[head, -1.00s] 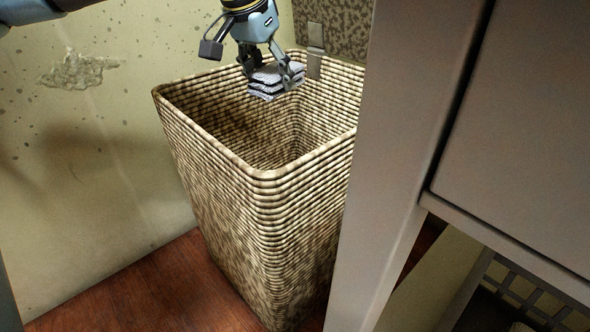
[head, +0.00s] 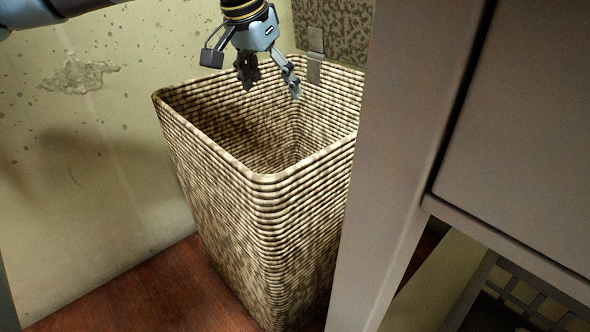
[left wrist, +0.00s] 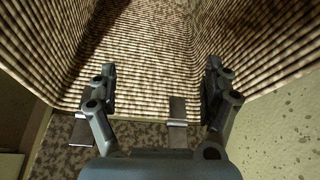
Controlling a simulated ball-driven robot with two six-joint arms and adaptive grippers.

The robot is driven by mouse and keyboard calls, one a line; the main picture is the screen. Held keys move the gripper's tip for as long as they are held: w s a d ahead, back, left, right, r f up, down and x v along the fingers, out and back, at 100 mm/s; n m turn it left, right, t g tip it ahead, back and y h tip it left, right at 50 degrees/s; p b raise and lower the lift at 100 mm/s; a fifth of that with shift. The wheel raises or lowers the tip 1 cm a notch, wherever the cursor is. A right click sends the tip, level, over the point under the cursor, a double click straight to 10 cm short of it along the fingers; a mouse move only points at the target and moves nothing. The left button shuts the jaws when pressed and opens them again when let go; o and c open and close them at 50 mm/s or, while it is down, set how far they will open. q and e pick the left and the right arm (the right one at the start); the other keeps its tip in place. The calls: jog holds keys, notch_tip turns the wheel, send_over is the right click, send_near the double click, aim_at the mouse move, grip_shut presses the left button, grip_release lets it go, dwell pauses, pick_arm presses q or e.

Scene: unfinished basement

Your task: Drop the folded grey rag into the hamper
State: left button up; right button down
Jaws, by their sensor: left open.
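The hamper (head: 265,205) is a tall woven basket, mottled brown and cream, open at the top and standing upright on the floor. My left gripper (head: 270,88) is over the hamper's mouth near its back rim, fingers pointing down, open and empty. In the left wrist view the two fingers (left wrist: 158,90) are spread wide with nothing between them, and the hamper's ribbed inner wall (left wrist: 150,45) shows beyond. The folded grey rag is not visible in either current view; the hamper's bottom is hidden from the head camera. My right gripper is not in view.
A grey cabinet (head: 510,130) with an upright side panel stands close on the right and covers part of the hamper. A stained pale wall (head: 80,150) is on the left. Reddish wood floor (head: 165,295) shows in front. A speckled panel with metal clips (head: 315,40) is behind.

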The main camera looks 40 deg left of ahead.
pick_arm(q)
notch_tip(320, 180, up, 10)
dwell(0.5)
jog(key=shift+d+f, duration=0.1)
